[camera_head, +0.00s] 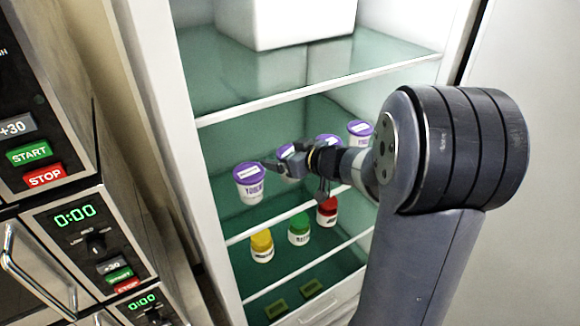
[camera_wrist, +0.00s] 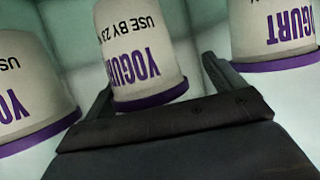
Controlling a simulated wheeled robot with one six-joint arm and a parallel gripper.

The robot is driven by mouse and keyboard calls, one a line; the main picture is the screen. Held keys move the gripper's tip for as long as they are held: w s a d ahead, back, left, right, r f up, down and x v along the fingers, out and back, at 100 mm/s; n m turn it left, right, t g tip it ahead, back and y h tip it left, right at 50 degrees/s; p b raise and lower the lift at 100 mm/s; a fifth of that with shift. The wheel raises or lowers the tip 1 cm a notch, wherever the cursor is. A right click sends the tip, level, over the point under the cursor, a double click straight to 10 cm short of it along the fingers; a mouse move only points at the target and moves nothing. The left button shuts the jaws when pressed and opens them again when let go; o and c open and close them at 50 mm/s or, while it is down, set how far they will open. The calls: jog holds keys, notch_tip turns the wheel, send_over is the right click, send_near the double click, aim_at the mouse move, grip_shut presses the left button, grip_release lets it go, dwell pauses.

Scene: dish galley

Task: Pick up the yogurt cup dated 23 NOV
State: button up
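Several white yogurt cups with purple lids stand in a row on a fridge shelf. In the wrist view they appear lid-down. The middle cup (camera_wrist: 135,45) there reads "USE BY 23" and "YOGURT"; the month is not visible. My gripper (camera_wrist: 158,75) is open, with one finger on each side of this cup and a visible gap at the right finger. In the head view my gripper (camera_head: 293,178) is at the second cup from the left (camera_head: 287,167), partly hiding it. The leftmost cup (camera_head: 250,185) stands just left of my gripper.
Neighbouring cups show at left (camera_wrist: 28,85) and right (camera_wrist: 275,28) in the wrist view, close to the fingers. Below are yellow (camera_head: 262,246), green (camera_head: 299,230) and red (camera_head: 327,211) jars. A glass shelf (camera_head: 300,75) with a white box (camera_head: 290,20) lies above.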

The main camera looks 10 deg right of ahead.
jog(key=c, duration=1)
